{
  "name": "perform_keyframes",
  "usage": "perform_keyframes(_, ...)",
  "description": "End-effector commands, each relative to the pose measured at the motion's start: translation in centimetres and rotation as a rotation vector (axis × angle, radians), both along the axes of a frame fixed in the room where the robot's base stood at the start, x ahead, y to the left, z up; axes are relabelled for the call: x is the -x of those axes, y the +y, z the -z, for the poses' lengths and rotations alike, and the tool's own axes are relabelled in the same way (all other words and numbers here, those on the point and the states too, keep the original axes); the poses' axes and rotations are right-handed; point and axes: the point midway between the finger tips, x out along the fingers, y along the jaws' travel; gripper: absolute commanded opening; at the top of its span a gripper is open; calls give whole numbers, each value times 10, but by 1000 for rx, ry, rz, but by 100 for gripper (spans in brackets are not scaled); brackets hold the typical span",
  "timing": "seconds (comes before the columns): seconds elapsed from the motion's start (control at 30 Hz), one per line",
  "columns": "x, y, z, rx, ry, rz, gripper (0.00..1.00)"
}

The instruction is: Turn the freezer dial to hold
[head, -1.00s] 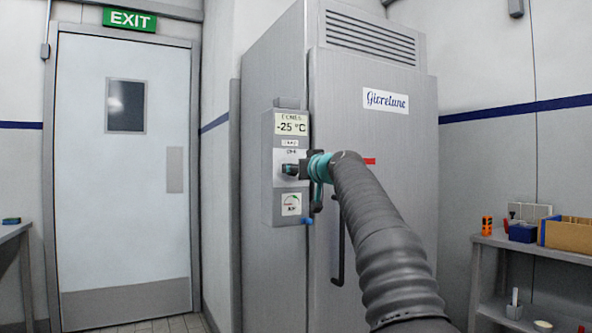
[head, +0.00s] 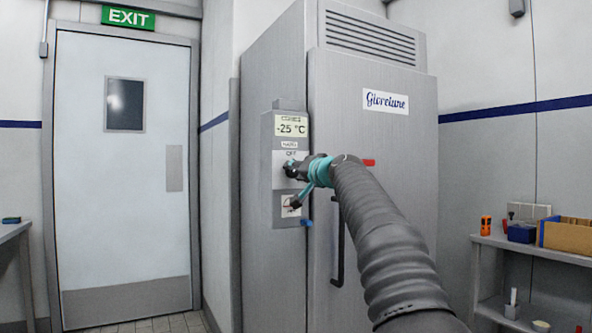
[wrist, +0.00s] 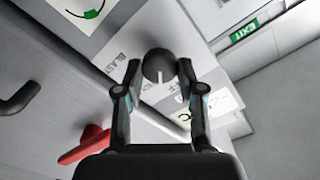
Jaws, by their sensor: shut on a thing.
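The freezer (head: 385,115) is a tall grey cabinet with a grey control box (head: 283,217) on its front left, showing -25 °C. The dial (wrist: 158,66) is a dark round knob with a white pointer line, which points down in the wrist view. My gripper (wrist: 158,68) is shut on the dial, one finger on each side; it also shows at the box in the head view (head: 291,169). "OFF" shows above the dial in the head view; "BLAST" shows left of it in the wrist view. I cannot read a hold mark.
A gauge (head: 291,206) sits below the dial, partly behind my gripper. A red piece (head: 369,162) and a dark door handle (head: 338,240) are on the freezer door. A shelf (head: 545,247) with boxes stands right; a white door (head: 125,190) is left.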

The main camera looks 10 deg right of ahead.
Motion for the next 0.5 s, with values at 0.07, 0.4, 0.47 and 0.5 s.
perform_keyframes(0.07, 0, -1, -2, -62, 18, 2, 4)
perform_keyframes(0.4, 0, -1, 0, -271, 86, 2, 4)
perform_keyframes(0.47, 0, -1, 0, -295, 93, 1, 4)
perform_keyframes(0.5, 0, -1, 0, -308, 97, 1, 4)
